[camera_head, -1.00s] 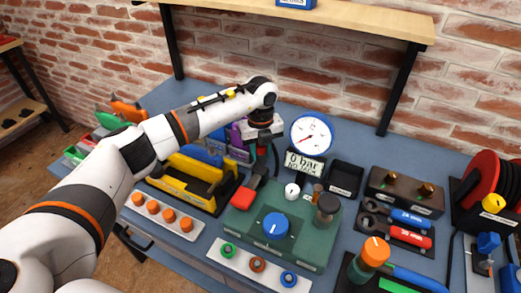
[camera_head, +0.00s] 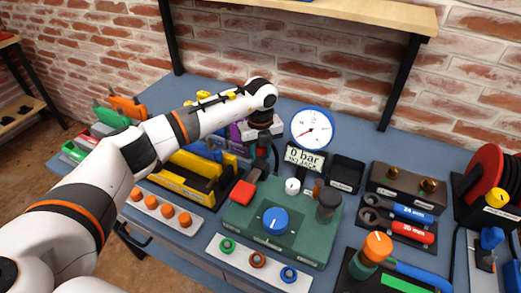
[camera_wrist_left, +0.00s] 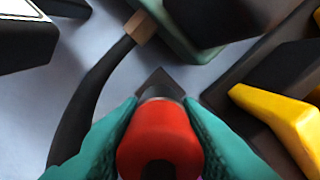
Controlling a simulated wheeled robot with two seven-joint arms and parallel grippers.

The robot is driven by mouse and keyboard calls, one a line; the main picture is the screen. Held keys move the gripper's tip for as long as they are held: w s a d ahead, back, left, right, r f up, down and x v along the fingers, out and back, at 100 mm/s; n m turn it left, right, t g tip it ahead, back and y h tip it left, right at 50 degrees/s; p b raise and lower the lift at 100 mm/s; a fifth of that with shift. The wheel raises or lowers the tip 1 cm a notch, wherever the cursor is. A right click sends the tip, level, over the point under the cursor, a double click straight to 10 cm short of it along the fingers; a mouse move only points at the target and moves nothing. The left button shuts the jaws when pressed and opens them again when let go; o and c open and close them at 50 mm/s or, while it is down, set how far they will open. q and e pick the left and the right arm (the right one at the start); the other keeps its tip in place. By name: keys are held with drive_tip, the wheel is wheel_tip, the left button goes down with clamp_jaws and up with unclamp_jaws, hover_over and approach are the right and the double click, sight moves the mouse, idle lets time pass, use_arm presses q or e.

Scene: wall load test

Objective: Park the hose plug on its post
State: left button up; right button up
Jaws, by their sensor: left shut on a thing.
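My left gripper (camera_head: 262,157) is behind the green pump box (camera_head: 308,228), pointing down. In the left wrist view its teal fingers (camera_wrist_left: 160,135) are shut on the red hose plug (camera_wrist_left: 160,148), one finger on each side. A dark, diamond-shaped base (camera_wrist_left: 158,80) shows on the bench just beyond the plug. The plug hides most of what is there, so I cannot tell whether the plug sits on the post. A black hose (camera_wrist_left: 88,105) curves past on the left to a brown fitting (camera_wrist_left: 141,27). My right gripper is not in view.
A yellow tool tray (camera_head: 180,185) stands close left of the gripper. A gauge (camera_head: 312,129) with a "0 bar" display (camera_head: 304,158) stands close right. A red-ended lever (camera_head: 242,193) is in front. An empty black tray (camera_head: 346,174) lies farther right. The brick wall is behind.

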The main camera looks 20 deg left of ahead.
use_arm(q)
drive_tip(key=o, duration=1.5)
drive_tip(key=shift+r+p, duration=2.85)
drive_tip(key=shift+r, duration=1.15)
